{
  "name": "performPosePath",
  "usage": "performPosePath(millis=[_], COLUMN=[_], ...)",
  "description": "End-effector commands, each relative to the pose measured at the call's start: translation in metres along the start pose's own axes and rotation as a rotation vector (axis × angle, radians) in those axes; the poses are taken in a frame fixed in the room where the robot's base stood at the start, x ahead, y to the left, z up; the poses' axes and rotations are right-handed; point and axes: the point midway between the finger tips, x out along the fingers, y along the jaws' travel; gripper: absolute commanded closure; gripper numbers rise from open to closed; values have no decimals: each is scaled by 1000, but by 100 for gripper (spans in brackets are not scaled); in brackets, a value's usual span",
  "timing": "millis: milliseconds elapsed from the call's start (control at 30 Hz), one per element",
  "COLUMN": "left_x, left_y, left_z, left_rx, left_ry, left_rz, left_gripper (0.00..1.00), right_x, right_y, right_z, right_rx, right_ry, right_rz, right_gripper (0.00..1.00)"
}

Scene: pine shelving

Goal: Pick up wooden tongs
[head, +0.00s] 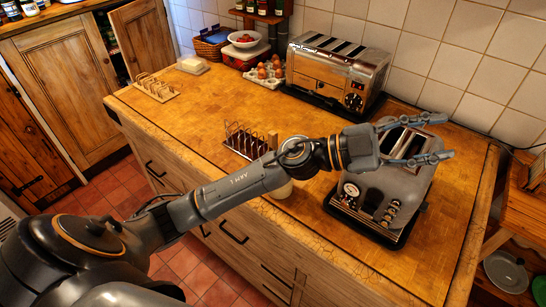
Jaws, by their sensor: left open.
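My left gripper (447,137) is open and empty, its fingers pointing right, and it shows over the grey toaster (405,185). My left arm crosses the counter from the lower left. A small upright wooden piece (272,140) shows just behind my forearm, beside a dark wire toast rack (243,140). It may be the end of the wooden tongs, but I cannot tell. A pale cream object (281,190) shows below the forearm and is mostly hidden by it. My right gripper is not in view.
A chrome toaster (335,72) stands against the tiled wall. An egg tray (263,76), a bowl of red fruit (244,40), a butter dish (192,66) and a wooden toast rack (156,88) are at the back and left. The counter (200,115) is clear in its left middle.

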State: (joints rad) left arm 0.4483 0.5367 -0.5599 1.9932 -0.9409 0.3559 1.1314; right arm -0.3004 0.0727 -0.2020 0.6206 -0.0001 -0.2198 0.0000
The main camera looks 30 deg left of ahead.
Motion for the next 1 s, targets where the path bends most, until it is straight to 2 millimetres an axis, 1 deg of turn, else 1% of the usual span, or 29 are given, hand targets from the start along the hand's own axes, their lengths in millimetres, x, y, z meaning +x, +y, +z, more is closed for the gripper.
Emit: performPosePath(millis=[33, 67, 133, 167, 200, 267, 300, 367, 400, 467, 500, 600, 700, 800, 833, 933, 1000], left_x=[4, 3, -6, -13, -24, -47, -65, -96, -119, -153, -176, -225, -260, -280, -284, -292, -296], left_y=[10, 18, 34, 38, 42, 40, 34, 19, 6, -19, -37, -78, -108, -125, -127, -126, -120], left_z=[0, 4, 15, 23, 34, 53, 65, 83, 92, 101, 104, 100, 90, 80, 79, 82, 88], left_rx=[39, 53, 80, 86, 95, 102, 100, 90, 78, 53, 31, -29, -86, -125, -133, -146, -149], left_ry=[3, -5, -54, -89, -148, -265, -359, -523, -642, -827, -949, -1222, -1425, -1545, -1566, -1597, -1598], left_rz=[138, 224, 426, 510, 616, 766, 855, 969, 1031, 1096, 1125, 1150, 1138, 1122, 1118, 1115, 1118], left_gripper=[58, 58, 58, 58, 58, 58, 58, 58, 58, 58, 58, 58, 58, 58, 58, 58, 58], right_x=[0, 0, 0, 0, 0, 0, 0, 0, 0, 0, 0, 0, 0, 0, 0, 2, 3], right_y=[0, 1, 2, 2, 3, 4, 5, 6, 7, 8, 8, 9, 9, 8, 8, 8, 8], right_z=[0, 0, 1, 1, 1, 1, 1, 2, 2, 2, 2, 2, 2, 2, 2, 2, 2], right_rx=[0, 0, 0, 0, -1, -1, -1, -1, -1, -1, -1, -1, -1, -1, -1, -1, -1], right_ry=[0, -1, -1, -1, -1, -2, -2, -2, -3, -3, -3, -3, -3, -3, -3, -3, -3], right_rz=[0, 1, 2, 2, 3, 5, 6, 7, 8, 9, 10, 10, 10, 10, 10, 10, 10], right_gripper=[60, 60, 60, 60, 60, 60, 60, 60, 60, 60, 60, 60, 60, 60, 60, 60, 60])
